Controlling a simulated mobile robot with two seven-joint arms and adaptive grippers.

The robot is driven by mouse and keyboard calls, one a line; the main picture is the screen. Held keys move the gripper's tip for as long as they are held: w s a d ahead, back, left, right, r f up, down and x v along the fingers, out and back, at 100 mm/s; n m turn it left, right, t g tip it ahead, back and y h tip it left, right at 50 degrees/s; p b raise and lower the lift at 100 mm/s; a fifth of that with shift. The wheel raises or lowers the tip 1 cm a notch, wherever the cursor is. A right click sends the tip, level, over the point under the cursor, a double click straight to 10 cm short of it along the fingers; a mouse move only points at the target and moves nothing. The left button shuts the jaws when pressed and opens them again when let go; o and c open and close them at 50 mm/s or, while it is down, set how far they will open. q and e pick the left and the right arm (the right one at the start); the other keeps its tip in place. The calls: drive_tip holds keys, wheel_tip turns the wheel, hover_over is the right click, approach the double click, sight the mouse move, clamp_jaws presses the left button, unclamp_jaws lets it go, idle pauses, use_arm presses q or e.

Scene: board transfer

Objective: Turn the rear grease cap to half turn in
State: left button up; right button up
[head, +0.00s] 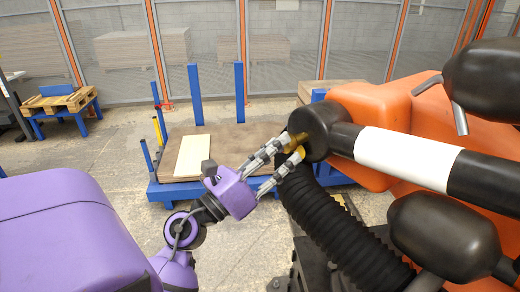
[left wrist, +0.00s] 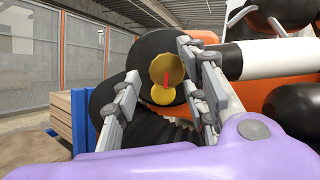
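A gold round cap (left wrist: 167,69) sits on the black rounded end of the orange machine's arm (head: 318,132) in the left wrist view. A red mark shows low on the cap, and a smaller gold disc (left wrist: 162,95) sits just below it. In the head view the gold cap (head: 298,139) is partly hidden by the fingers. My left gripper (head: 291,147) is at the cap with its fingers spread. In the left wrist view its fingers stand either side of the cap, with a gap at the left; contact at the right is unclear. My right gripper is not in view.
A black corrugated hose (head: 335,225) hangs below the cap. Behind stands a blue-framed table (head: 175,192) bearing a pale board (head: 193,156). The orange machine (head: 375,105) fills the right side. Open floor lies at the left and front.

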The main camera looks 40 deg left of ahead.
use_arm(q)
drive_tip(key=v, duration=1.1)
drive_tip(key=shift+s, duration=0.2)
